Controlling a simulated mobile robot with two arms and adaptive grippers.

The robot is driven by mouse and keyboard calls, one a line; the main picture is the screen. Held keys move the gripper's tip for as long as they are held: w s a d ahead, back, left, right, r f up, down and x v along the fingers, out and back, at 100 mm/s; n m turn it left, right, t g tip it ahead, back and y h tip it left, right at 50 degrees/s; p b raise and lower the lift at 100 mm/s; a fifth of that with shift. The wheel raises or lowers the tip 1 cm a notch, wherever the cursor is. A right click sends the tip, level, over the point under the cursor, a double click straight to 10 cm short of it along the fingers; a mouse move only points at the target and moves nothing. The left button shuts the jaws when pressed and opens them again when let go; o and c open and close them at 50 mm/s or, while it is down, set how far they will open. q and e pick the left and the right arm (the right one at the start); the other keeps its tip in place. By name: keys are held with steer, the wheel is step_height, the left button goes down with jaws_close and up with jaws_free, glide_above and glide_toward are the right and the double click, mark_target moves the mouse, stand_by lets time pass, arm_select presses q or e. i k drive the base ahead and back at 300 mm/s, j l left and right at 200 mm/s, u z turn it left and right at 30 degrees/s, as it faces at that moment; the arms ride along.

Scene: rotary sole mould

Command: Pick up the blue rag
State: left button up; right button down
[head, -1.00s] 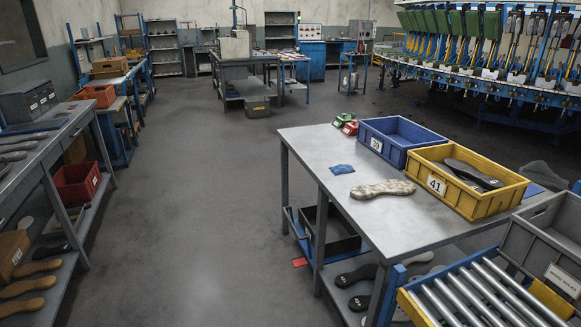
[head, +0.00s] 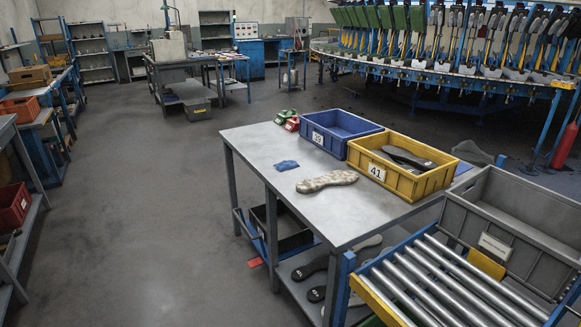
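The blue rag (head: 286,165) lies crumpled and small on the grey metal table (head: 262,185), near its left edge. It is behind and to the left of a mottled beige sole (head: 327,181) and apart from it. Nothing covers the rag. Neither of my grippers shows in the head view.
A blue crate (head: 325,142) marked 39 and a yellow crate (head: 372,172) marked 41, with dark soles in it, stand on the table. A roller conveyor (head: 455,285) and a grey crate (head: 500,240) are at right. Floor left of the table is clear.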

mark_target(285, 165)
steer(key=i+j+z, duration=0.1)
steer(key=z, duration=0.65)
steer(key=i+j+z, duration=0.45)
steer(key=j, duration=0.2)
steer(key=j+z, duration=0.2)
steer(key=j, duration=0.15)
steer(key=i+j+z, duration=0.2)
steer(key=j, duration=0.2)
steer(key=j+z, duration=0.25)
steer(key=j, duration=0.15)
